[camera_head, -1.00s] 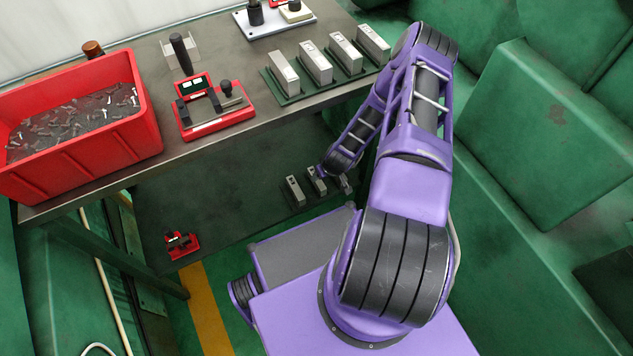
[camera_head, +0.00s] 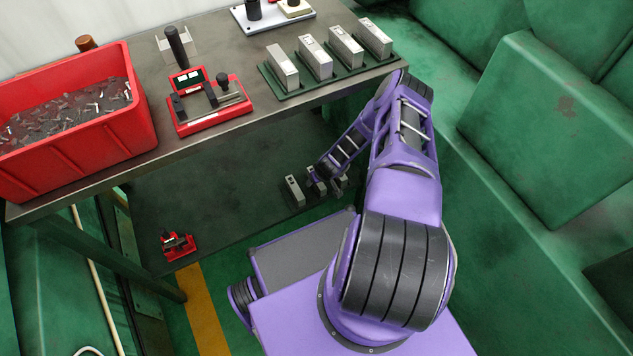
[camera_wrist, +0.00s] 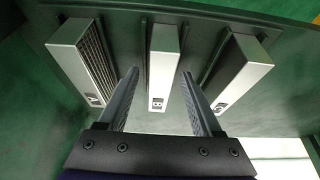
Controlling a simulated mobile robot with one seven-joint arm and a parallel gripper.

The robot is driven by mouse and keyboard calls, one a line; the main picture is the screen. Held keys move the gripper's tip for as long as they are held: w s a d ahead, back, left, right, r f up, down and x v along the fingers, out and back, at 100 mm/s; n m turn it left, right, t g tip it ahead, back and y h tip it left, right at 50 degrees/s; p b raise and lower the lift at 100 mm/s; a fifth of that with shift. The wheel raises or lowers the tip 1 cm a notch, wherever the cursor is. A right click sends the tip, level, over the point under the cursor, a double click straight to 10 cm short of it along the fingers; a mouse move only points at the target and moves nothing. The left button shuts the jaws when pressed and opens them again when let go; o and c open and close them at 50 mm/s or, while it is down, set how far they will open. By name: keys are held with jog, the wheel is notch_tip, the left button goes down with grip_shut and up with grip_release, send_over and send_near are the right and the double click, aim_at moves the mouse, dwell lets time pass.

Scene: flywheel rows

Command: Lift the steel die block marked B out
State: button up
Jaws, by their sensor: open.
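Three pale steel blocks stand in a row on the dark lower shelf: a left block (camera_wrist: 83,58), a middle block (camera_wrist: 163,66) and a right block (camera_wrist: 238,72). In the head view, the left block (camera_head: 293,190) shows clear, while my wrist partly hides the others.
The tabletop (camera_head: 235,135) overhangs the shelf. On it stand a green rack (camera_head: 290,95) with several steel blocks, a red bin (camera_head: 80,150) of small metal parts and a red fixture (camera_head: 210,122). A small red fixture (camera_head: 178,245) sits on the shelf's left; bare shelf lies between.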

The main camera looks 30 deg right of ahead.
grip_shut()
jog(key=shift+w+r, duration=0.1)
dwell(0.4)
